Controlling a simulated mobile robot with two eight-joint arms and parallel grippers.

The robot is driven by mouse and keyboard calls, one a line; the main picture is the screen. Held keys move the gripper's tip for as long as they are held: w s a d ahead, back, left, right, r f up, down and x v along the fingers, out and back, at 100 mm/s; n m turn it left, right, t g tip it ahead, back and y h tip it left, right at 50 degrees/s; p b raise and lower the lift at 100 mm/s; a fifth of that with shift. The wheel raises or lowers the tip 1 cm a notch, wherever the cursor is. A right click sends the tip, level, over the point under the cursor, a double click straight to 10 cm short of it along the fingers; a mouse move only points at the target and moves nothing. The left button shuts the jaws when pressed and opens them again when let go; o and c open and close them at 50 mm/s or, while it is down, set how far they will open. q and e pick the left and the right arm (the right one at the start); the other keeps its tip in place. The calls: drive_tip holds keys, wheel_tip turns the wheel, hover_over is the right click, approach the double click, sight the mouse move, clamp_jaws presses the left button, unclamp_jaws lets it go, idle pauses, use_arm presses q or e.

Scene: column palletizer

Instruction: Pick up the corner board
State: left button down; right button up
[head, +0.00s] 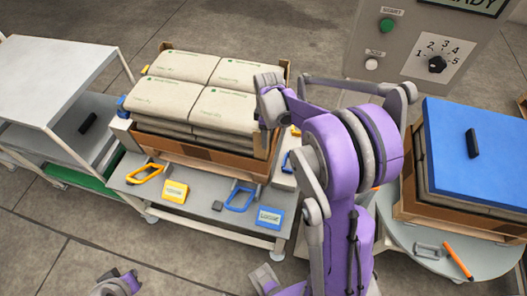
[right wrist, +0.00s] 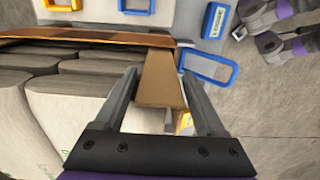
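The corner board (right wrist: 160,82) is a brown, upright strip in the right wrist view, beside the corner of the stacked sacks. In the head view it seems to be the tan strip (head: 262,143) at the stack's right front corner, partly hidden by my right arm. My right gripper (head: 268,95) is above that corner. In the right wrist view its two fingers (right wrist: 160,80) are apart, one on each side of the board, with narrow gaps showing.
Sacks (head: 215,104) fill a brown tray on the grey table. Yellow (head: 146,174) and blue (head: 239,199) handled tools lie along its front. A blue-topped stack (head: 475,150) stands on a round table at right. A control panel (head: 425,45) stands behind; a white shelf (head: 50,75) is left.

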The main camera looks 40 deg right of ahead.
clamp_jaws()
drive_tip(key=shift+r, duration=0.15)
